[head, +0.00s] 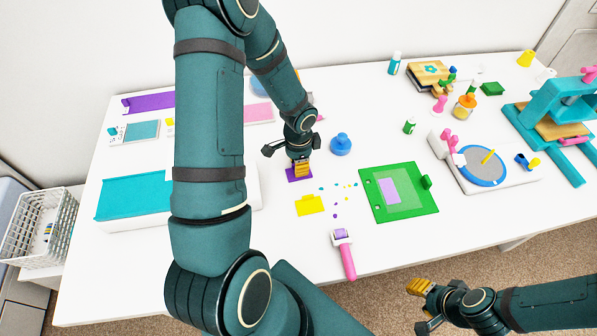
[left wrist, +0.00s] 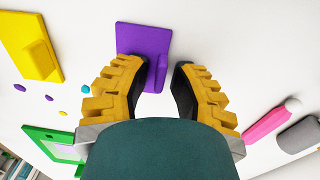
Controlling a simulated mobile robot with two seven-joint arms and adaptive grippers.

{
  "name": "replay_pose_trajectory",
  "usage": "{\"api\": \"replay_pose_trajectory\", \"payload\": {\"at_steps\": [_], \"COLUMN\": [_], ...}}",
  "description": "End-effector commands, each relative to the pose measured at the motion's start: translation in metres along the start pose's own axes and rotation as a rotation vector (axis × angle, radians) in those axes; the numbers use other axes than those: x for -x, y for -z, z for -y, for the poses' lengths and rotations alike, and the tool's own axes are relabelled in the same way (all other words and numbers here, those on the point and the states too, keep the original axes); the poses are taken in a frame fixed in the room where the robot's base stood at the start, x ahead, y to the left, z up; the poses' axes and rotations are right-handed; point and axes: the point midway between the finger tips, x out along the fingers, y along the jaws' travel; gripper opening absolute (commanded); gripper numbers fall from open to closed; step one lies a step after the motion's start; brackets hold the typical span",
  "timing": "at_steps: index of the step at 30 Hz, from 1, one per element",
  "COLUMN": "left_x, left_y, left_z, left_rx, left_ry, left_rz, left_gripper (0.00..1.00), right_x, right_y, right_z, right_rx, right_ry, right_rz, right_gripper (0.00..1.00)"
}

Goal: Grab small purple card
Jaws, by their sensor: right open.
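The small purple card (head: 291,175) lies on the white table, partly hidden by my left gripper (head: 300,168). In the left wrist view the card (left wrist: 140,38) shows a raised tab at its near right edge. My left gripper's yellow fingers (left wrist: 160,70) are apart. The card's near end lies just beyond and between the fingertips in that view; I cannot tell whether they touch it. My right gripper (head: 420,305) is open and empty, above the floor in front of the table.
A yellow card (head: 310,205) lies close in front, with several small purple and blue bits beside it. A green board (head: 425,207) and a blue knob (head: 340,144) are to the right. A pink-handled roller (head: 346,260) lies near the front edge.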

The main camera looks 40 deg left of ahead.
Motion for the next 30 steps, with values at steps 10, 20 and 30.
{"api": "replay_pose_trajectory", "payload": {"at_steps": [10,20,30], "left_x": [0.001,0.006,0.067], "left_y": [0.000,0.000,0.000], "left_z": [0.000,0.000,0.001], "left_rx": [0.000,0.001,0.001], "left_ry": [0.000,0.001,0.003], "left_rz": [0.000,0.000,-0.002], "left_gripper": [0.00,0.00,0.00], "right_x": [0.001,0.002,0.019], "right_y": [0.000,0.000,0.002], "right_z": [0.000,0.001,0.007], "right_rx": [0.000,0.000,-0.002], "right_ry": [0.000,0.000,0.000], "right_rz": [0.000,0.000,0.000], "right_gripper": [0.41,0.41,0.41]}}
